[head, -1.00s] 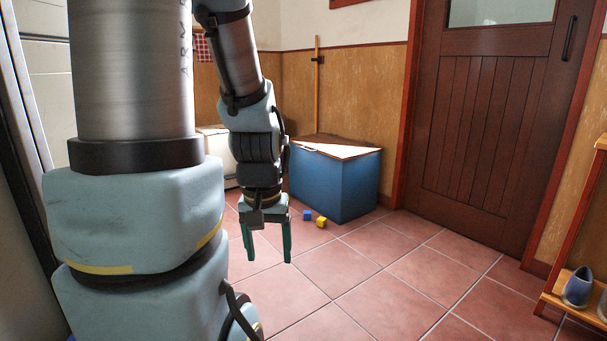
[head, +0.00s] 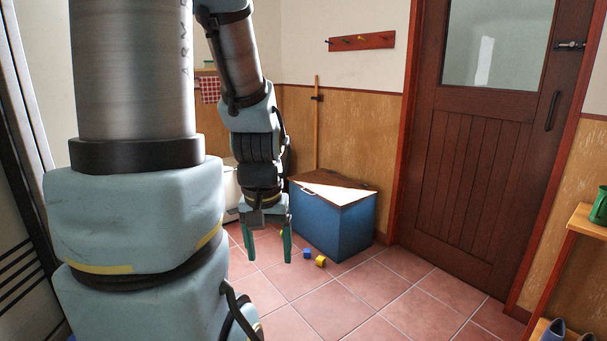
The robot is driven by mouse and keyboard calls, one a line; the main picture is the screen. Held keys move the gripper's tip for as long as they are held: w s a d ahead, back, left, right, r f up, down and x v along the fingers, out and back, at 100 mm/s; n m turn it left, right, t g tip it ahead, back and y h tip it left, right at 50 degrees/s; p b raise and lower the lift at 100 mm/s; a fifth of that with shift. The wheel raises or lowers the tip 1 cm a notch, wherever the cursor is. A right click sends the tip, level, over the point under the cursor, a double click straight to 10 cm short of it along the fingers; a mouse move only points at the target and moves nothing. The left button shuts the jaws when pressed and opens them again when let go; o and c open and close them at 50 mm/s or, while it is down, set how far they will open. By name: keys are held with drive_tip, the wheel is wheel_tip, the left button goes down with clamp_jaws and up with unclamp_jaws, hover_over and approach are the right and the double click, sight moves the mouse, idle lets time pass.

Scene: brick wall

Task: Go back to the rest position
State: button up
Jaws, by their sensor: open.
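My gripper (head: 268,258) hangs down from my arm with its two green fingers apart. It is open, and I see nothing between the fingertips. It is in the air, in front of the red tiled floor (head: 345,314). My arm fills the left side of the view, bent at the elbow with its forearm pointing down.
A blue chest (head: 342,228) with a brown lid stands behind the gripper. A blue block (head: 307,253) and a yellow block (head: 320,261) lie on the floor. A brown door (head: 462,190) is at right, beside a wooden shelf (head: 586,222) with shoes.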

wheel_tip(320, 180, up, 7)
drive_tip(key=p, duration=0.4)
drive_tip(key=shift+f, duration=0.1)
idle(0.7)
